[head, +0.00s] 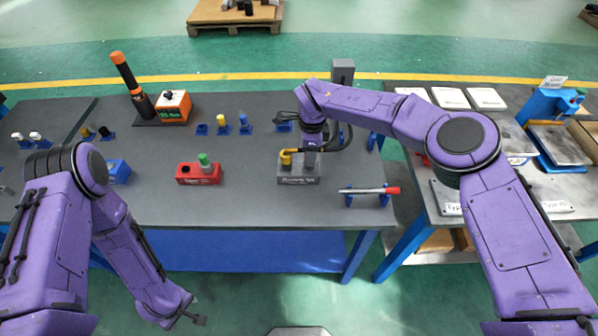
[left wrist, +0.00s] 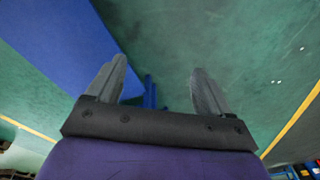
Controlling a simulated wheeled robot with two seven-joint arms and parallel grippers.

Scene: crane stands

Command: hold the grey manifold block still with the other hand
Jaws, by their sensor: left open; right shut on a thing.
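The grey manifold block (head: 298,180) stands on the dark table right of its middle, with a yellow part (head: 286,157) on its upper left. My right gripper (head: 310,160) points down at the block's right part, beside the yellow part, and is shut on the block. Its fingertips are small and partly hidden in the head view. My left gripper (head: 190,312) hangs low in front of the table, well away from the block. In the left wrist view its two fingers (left wrist: 160,85) are apart with nothing between them.
A red block (head: 198,174) with a green knob stands left of the grey block. A red-tipped rod (head: 370,190) lies on blue supports at the right. Several small coloured parts and an orange box (head: 173,106) stand further back. The table's front middle is clear.

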